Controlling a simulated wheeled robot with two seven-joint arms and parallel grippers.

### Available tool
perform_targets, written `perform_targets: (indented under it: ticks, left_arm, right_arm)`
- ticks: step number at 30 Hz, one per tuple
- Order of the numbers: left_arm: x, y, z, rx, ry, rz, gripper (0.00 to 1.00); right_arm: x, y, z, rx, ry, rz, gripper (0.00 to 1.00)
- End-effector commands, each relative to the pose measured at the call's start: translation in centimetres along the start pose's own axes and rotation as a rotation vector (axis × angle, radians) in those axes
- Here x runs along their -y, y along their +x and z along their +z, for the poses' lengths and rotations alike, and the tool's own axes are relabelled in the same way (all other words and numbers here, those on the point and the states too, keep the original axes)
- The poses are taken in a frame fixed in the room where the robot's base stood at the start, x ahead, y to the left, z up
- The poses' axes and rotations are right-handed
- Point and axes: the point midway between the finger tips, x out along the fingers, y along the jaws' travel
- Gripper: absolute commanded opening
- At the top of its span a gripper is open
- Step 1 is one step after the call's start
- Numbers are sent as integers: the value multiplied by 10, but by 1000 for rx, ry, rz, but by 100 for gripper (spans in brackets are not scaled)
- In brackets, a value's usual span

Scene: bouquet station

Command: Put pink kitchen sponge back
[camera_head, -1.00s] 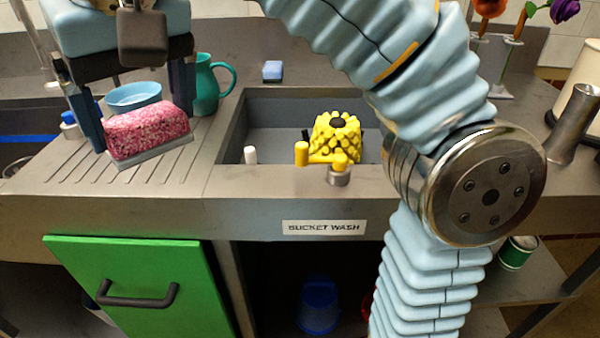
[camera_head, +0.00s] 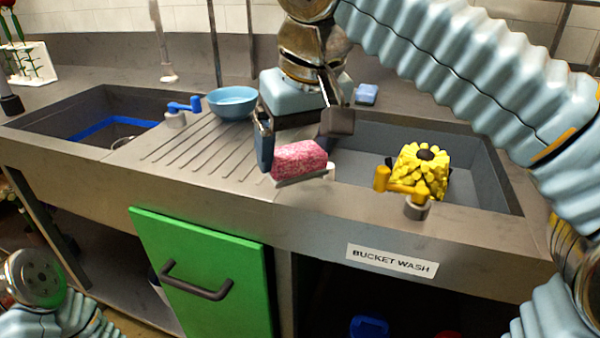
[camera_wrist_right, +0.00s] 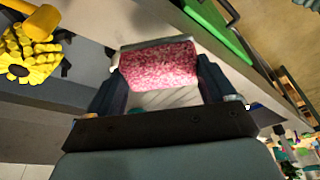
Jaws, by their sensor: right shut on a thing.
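The pink speckled sponge (camera_head: 299,160) with a pale base is between the fingers of my right gripper (camera_head: 292,162). The gripper is shut on it, near the right end of the ribbed drainboard (camera_head: 190,147). The right wrist view shows the sponge (camera_wrist_right: 158,66) between both dark fingers. Whether the sponge touches the surface below cannot be told. Part of my left arm (camera_head: 45,290) shows at the lower left, but its gripper is out of view.
A blue bowl (camera_head: 232,102) stands behind the drainboard, by a blue tap (camera_head: 182,107). A blue sponge (camera_head: 366,94) lies behind the right basin. A yellow flower-like object (camera_head: 424,172) and yellow tap (camera_head: 396,186) are at the right basin. A green door (camera_head: 197,275) is below.

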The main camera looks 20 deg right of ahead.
Motion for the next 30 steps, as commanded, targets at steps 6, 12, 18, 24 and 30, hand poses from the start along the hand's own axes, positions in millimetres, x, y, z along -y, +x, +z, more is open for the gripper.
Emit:
perform_targets:
  ticks: [6,12,18,24,30]
  left_arm:
    - [4,9,0,-1,-1,-1,43]
    - [4,10,0,-1,-2,-1,43]
    - [4,10,0,-1,-2,-1,43]
    - [5,11,0,-2,-2,-1,43]
    - [5,11,0,-2,-2,-1,43]
  right_arm:
    - [-8,29,3,0,-1,1,51]
    - [-8,42,7,-1,-1,0,51]
    - [-7,42,6,-1,-1,0,51]
    - [-7,44,7,-1,-1,0,98]
    - [-7,44,7,0,-1,0,100]
